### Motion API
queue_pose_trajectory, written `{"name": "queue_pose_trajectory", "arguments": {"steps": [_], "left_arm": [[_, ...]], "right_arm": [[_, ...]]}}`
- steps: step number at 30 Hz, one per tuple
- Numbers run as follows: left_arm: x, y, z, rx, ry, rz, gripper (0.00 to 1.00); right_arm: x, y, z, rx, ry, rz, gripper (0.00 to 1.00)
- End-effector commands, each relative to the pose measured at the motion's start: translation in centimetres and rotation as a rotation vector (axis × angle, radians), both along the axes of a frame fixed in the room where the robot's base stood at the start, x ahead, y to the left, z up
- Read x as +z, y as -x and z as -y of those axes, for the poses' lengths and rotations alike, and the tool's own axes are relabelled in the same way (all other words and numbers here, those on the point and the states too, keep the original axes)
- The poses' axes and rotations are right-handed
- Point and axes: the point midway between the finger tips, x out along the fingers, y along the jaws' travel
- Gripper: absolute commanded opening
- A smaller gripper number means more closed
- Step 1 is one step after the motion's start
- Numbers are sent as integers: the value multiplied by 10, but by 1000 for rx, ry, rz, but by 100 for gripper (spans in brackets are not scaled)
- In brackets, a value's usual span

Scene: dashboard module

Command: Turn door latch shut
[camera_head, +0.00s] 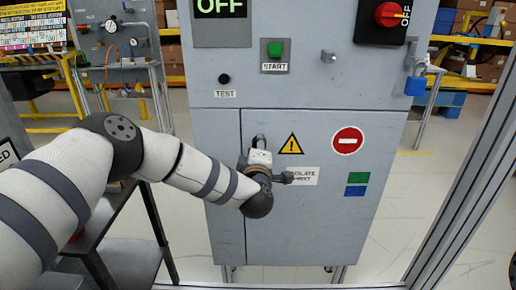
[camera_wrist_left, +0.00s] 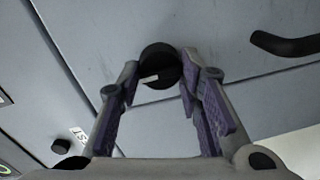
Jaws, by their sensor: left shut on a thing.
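The door latch (camera_wrist_left: 160,62) is a round black knob with a short white mark, in the left wrist view. The mark lies nearly level in that view, slightly tilted. My left gripper (camera_wrist_left: 160,82) is shut on the latch, one purple-padded finger on each side. In the head view my left gripper (camera_head: 259,145) is at the upper left of the grey cabinet door (camera_head: 310,225) and hides the latch. The door lies flush with the cabinet front, with thin seams. My right gripper is not in view.
A dark handle (camera_wrist_left: 285,43) stands out from the panel near the latch. The TEST button (camera_head: 224,79), green START button (camera_head: 275,50), red rotary switch (camera_head: 389,14) and blue padlock (camera_head: 415,86) are higher on the cabinet. A dark table (camera_head: 100,225) stands at lower left.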

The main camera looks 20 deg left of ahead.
Motion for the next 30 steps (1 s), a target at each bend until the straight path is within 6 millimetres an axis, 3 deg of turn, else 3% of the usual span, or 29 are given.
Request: {"name": "queue_pose_trajectory", "arguments": {"steps": [7,8,10,20,23,30], "left_arm": [[0,0,1,-2,2,-1,5],[0,0,1,-2,2,-1,37],[0,0,1,-1,2,-1,53],[0,3,1,-1,1,0,53],[1,17,6,-3,2,-2,53],[5,80,24,-5,1,-2,53]], "right_arm": [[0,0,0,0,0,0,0],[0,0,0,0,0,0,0],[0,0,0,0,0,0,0],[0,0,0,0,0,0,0],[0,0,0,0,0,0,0],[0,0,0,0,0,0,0]]}}
